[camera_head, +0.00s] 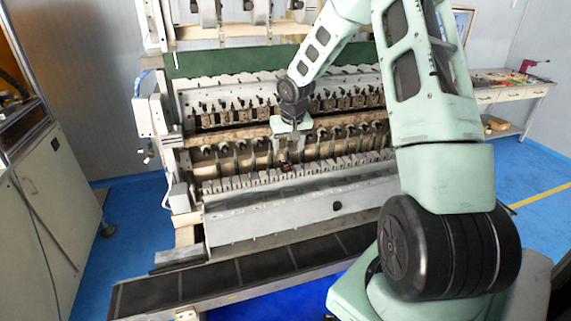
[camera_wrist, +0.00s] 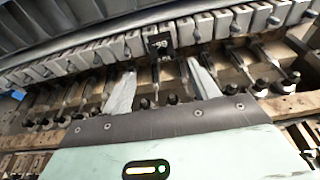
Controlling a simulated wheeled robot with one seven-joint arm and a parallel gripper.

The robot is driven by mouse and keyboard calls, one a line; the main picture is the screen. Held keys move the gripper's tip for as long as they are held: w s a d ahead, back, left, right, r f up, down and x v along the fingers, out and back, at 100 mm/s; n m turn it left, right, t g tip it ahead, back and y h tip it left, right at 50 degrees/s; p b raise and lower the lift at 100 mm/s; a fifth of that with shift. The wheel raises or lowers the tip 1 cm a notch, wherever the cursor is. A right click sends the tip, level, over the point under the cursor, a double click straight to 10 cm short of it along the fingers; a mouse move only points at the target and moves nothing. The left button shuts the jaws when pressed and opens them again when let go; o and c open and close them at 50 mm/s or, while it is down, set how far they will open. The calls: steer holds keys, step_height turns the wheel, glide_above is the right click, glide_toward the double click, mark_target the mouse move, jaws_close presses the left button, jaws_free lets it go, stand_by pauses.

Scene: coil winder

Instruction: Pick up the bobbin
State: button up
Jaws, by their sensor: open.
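A small dark piece with pale marks (camera_wrist: 160,43), which looks like the bobbin, sits in the row of grey blocks on the coil winder. It also shows as a small dark spot with a touch of orange in the head view (camera_head: 285,167). My gripper (camera_head: 290,153) points down at the machine, just above this piece. In the wrist view my gripper (camera_wrist: 161,69) has its two pale fingers spread apart with nothing held between them. The dark piece lies just beyond the fingertips, roughly centred between them. I cannot tell the exact gap.
The coil winder's grey front panel (camera_head: 300,210) and dark ledge (camera_head: 240,272) lie in front of the block row. Rows of pegs and clamps (camera_wrist: 262,88) crowd close around my fingers. A workbench (camera_head: 500,93) stands at the right and a cabinet (camera_head: 60,185) at the left.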

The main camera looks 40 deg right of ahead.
mark_target(286, 167)
steer(key=shift+a+p+x, duration=0.2)
steer(key=shift+p+x, duration=0.35)
steer(key=shift+x, duration=0.95)
steer(key=shift+a+p+x, duration=0.15)
steer(key=shift+p+x, duration=0.4)
steer(key=shift+x, duration=0.9)
steer(key=shift+s+f, duration=0.1)
steer(key=shift+s, duration=0.05)
steer(key=c, duration=1)
